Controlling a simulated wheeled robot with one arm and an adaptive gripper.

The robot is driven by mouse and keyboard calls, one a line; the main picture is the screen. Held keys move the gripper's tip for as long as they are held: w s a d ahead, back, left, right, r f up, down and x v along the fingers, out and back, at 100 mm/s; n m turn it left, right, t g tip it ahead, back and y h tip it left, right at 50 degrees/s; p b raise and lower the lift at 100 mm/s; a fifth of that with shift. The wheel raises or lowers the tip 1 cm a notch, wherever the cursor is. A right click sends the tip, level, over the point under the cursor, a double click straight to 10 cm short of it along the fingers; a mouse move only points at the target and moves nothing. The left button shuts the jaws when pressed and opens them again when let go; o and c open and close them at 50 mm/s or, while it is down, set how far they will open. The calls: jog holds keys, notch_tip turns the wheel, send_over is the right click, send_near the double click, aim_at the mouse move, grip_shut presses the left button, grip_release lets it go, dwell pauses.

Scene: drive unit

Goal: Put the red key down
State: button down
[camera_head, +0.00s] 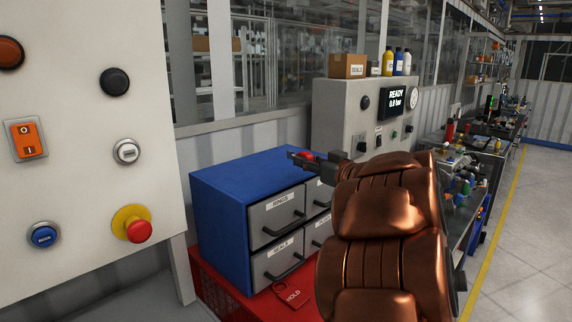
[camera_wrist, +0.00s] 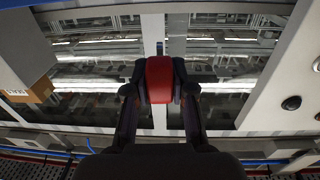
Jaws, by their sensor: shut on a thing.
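The red key (camera_wrist: 159,80) is between the two fingertips of my gripper (camera_wrist: 159,85) in the wrist view. Only its plain red body shows there, and the fingers cover its sides. In the head view, my gripper (camera_head: 301,158) is above the top of the blue drawer cabinet (camera_head: 225,180), with a small red part of the key (camera_head: 307,155) showing. My gripper is shut on the key. The copper-coloured arm hides part of the cabinet's right side.
A red HOLD tag (camera_head: 293,296) lies on the red stand (camera_head: 222,290) before the cabinet. A control panel (camera_head: 85,130) stands at left. A grey machine (camera_head: 345,115) with a READY display stands behind, carrying a cardboard box (camera_head: 347,66) and bottles. The blue cabinet top looks clear.

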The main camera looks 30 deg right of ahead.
jog(key=p, duration=0.2)
send_over(289, 173)
jog(key=shift+w+f, duration=0.1)
jog(key=shift+f, duration=0.3)
jog(key=shift+w+f, duration=0.2)
jog(key=shift+f, duration=1.6)
jog(key=shift+f, duration=0.15)
jog(key=c, duration=1)
grip_release()
jog(key=shift+s+r, duration=0.15)
jog(key=shift+r, duration=0.05)
jog(key=s, duration=0.4)
jog(key=s+d+b, duration=0.1)
jog(key=s, duration=0.2)
jog(key=s+d+b, duration=0.1)
jog(key=s, duration=0.3)
jog(key=shift+s+d, duration=0.1)
jog(key=shift+s, duration=0.25)
